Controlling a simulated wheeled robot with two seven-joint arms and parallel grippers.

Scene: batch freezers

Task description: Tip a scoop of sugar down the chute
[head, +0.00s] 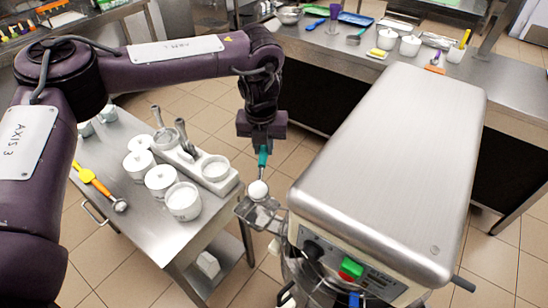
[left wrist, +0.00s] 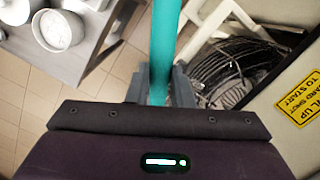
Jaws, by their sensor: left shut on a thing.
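My left gripper (head: 262,143) is shut on the teal handle of a scoop (head: 263,157). The scoop hangs below the gripper, with white sugar (head: 258,190) heaped in its bowl. The bowl is over or just above the metal chute (head: 262,214) at the left front of the batch freezer (head: 390,160); whether they touch I cannot tell. In the left wrist view the teal handle (left wrist: 162,50) runs up between the fingers, and its bowl is out of sight. My right gripper is not in view.
A steel table (head: 130,210) at left holds white tubs (head: 184,200), a white rack (head: 215,167) with scoops and an orange-handled spoon (head: 100,188). The freezer's buttons (head: 350,268) face the front. A back counter (head: 340,45) carries bowls and utensils. Tiled floor lies between.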

